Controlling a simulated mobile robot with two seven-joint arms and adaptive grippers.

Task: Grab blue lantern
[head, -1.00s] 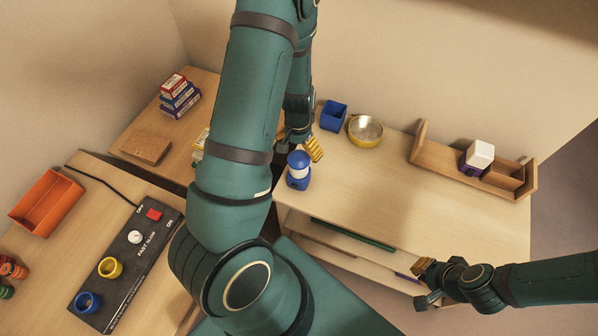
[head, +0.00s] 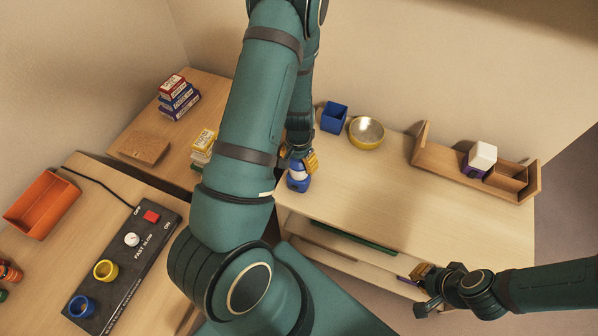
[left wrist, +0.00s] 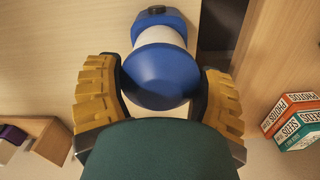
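The blue lantern (head: 298,182) has a blue base, a white middle and a blue top. It stands upright near the left edge of the light wooden desk. My left gripper (head: 299,163) is at its upper part, partly covering it in the head view. In the left wrist view, the lantern (left wrist: 159,72) lies between the two yellow-padded fingers of the left gripper (left wrist: 158,92), with a finger on each side. The fingers are spread and firm contact cannot be made out. My right gripper (head: 422,290) is in front of the desk, away from the lantern, its fingers unclear.
A blue square cup (head: 334,117) and a yellow bowl (head: 366,133) stand behind the lantern. A wooden tray (head: 430,154) holds a white and purple item. Stacked boxes (head: 179,98) and a control panel (head: 126,268) are to the left. The desk's middle is clear.

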